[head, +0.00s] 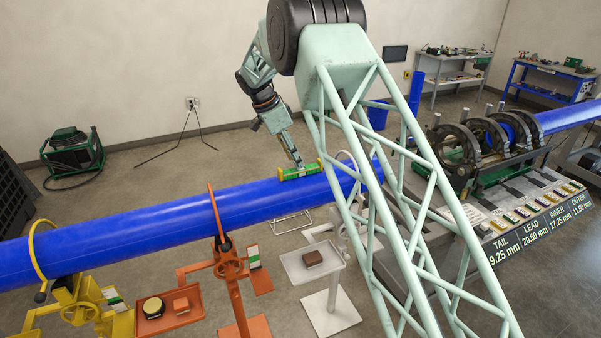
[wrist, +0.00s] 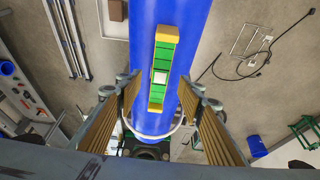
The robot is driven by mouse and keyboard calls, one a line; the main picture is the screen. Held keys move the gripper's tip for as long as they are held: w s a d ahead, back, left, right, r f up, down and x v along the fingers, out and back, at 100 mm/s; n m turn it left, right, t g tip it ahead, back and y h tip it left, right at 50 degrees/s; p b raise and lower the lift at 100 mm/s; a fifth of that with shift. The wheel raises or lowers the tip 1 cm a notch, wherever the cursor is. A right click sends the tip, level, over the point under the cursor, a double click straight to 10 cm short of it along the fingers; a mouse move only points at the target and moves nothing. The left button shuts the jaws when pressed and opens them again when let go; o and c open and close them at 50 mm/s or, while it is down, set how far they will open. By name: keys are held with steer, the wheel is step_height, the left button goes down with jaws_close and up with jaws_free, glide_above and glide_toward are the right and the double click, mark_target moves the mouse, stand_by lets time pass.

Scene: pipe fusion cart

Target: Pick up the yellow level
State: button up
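The level (head: 300,172) is a short green bar with yellow ends, lying lengthwise on top of the blue pipe (head: 150,222). In the wrist view the level (wrist: 160,91) shows a pale square at its middle, and the pipe (wrist: 181,20) runs beneath it. My gripper (head: 294,158) points down just above the level. In the wrist view my gripper (wrist: 159,84) is open, one finger on each side of the level, with gaps between. Whether the fingertips reach down to the level's height cannot be told.
An orange pipe stand (head: 232,285) and a grey stand with a tray (head: 312,262) are below the pipe. A yellow clamp stand (head: 85,300) is at lower left. The fusion machine (head: 470,150) is at right. The space above the pipe left of my gripper is free.

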steer(key=shift+d+f, duration=0.1)
steer(key=shift+p+x, duration=0.6)
steer(key=shift+x, duration=1.85)
steer(key=c, duration=1.1)
steer(key=shift+w, duration=0.1)
steer(key=shift+r+b, duration=0.5)
steer(key=shift+r, duration=1.35)
steer(key=s+d+r+b, duration=0.1)
steer(key=s+d+b, duration=0.2)
steer(key=s, duration=1.2)
steer(key=shift+s+r, duration=0.2)
steer(key=shift+s, duration=0.2)
